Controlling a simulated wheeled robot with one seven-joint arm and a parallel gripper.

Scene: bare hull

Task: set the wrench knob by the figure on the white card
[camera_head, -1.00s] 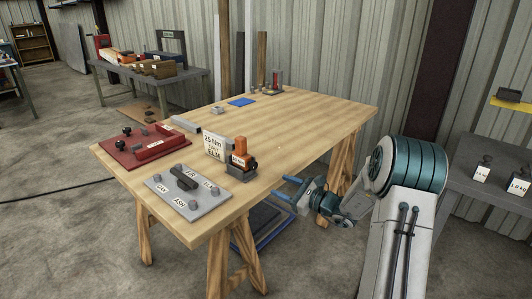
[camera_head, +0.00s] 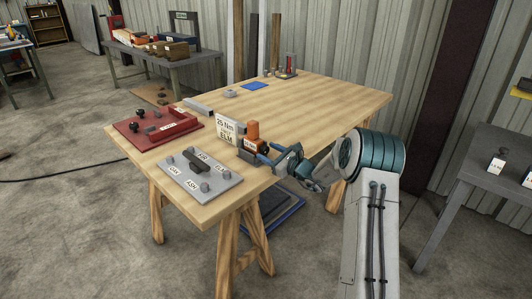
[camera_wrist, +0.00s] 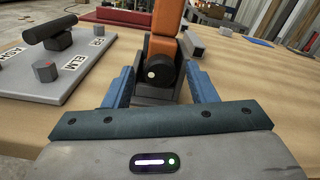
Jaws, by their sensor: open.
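The white card (camera_head: 229,129) stands upright on the wooden table and reads 25 Nm with ELM below. Just right of it is the orange wrench (camera_head: 252,131) in a dark grey holder. Its black knob (camera_wrist: 158,74) with a pale dot faces me in the wrist view, beneath the orange handle (camera_wrist: 164,47). My gripper (camera_wrist: 160,84) is open, with its blue fingers on either side of the knob and holder. I cannot tell whether they touch. In the head view my gripper (camera_head: 266,152) is at the table's right edge by the wrench. The knob's setting is not readable.
A grey board (camera_head: 207,189) with labelled pegs, including FIR, ELM, OAK and ASH, and a black bar lies near the front corner. A red tray (camera_head: 128,128) lies behind it. The table's (camera_head: 305,108) far right half is mostly clear.

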